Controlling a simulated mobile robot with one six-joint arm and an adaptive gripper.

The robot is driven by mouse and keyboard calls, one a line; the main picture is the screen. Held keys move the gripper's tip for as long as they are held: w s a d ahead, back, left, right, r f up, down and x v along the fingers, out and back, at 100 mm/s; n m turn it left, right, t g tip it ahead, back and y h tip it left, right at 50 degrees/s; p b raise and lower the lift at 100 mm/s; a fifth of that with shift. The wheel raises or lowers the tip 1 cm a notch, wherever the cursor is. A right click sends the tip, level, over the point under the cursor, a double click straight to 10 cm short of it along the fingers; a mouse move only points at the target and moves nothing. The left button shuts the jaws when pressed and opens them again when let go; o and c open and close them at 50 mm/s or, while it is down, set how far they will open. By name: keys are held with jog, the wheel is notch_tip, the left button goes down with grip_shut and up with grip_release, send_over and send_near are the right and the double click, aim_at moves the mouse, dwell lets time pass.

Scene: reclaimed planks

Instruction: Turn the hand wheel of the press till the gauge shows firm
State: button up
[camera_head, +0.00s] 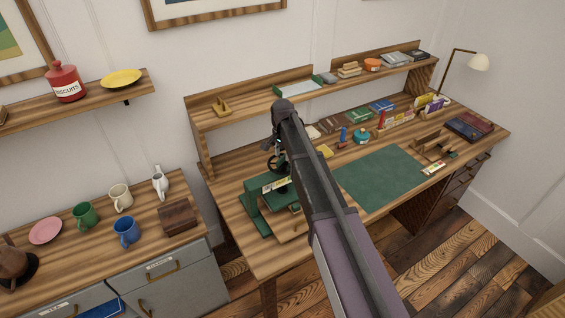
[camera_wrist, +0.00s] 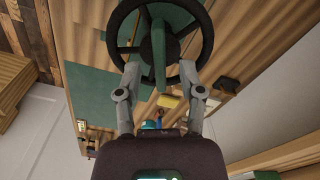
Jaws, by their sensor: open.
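The green press (camera_head: 258,222) stands at the left front of the desk, partly hidden behind my arm. Its dark hand wheel (camera_head: 273,163) shows above it, small and partly covered. In the wrist view the black wheel (camera_wrist: 111,38) fills the top middle, with a green bar (camera_wrist: 159,50) in front of its centre. My gripper (camera_wrist: 160,70) is open, its two fingers apart at the near edge of the rim. I cannot tell whether they touch it. A small pale strip (camera_head: 276,184) shows on the press, perhaps the gauge; its reading is too small to make out.
The desk has a green mat (camera_head: 380,178) right of my arm, and several small items behind it. A raised shelf (camera_head: 240,105) runs along the back. A side cabinet (camera_head: 175,283) with mugs and a wooden box (camera_head: 179,217) stands at the left.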

jog(key=shift+f+b, duration=0.7)
jog(key=shift+f, duration=0.3)
grip_shut()
